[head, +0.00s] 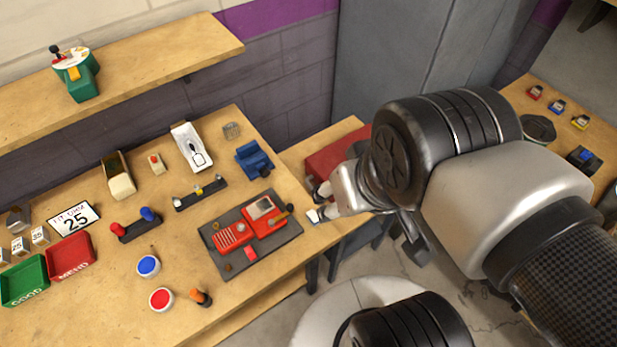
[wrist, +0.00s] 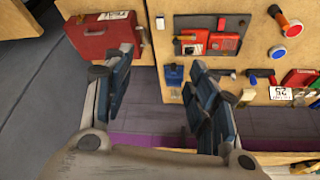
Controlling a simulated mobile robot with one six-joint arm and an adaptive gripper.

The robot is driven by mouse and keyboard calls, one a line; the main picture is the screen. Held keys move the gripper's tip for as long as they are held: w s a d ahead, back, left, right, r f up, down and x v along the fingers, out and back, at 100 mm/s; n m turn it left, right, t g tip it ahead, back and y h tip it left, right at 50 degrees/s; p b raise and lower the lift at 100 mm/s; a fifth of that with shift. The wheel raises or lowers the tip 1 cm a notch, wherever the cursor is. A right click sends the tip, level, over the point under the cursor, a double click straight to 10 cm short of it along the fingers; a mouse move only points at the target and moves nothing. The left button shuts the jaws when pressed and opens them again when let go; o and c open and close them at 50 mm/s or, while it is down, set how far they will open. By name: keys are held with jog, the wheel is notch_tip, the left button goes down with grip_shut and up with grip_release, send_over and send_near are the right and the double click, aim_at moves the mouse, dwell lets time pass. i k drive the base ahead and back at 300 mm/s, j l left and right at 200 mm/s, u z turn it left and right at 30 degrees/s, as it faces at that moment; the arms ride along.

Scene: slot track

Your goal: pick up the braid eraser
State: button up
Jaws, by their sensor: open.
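A small pale block (head: 313,215) lies at the right edge of the main bench, beside the dark mat; it looks like the braid eraser, though it is too small to be sure. It also shows as a pale patch near the top of the wrist view (wrist: 160,23). My gripper (head: 326,200) is just right of it in the head view, partly hidden by my own wrist. In the wrist view my gripper (wrist: 160,65) has its fingers wide apart with nothing between them. The block lies beyond the fingertips there, apart from them.
A dark mat (head: 214,238) with red parts lies close to the block. A blue vise (head: 254,160) stands behind it. A red case (wrist: 100,36) rests on the neighbouring surface, near the left finger. Red and green trays (head: 72,255) are at the far left.

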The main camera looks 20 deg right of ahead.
aim_at(311, 216)
jog(key=l+u, duration=1.2)
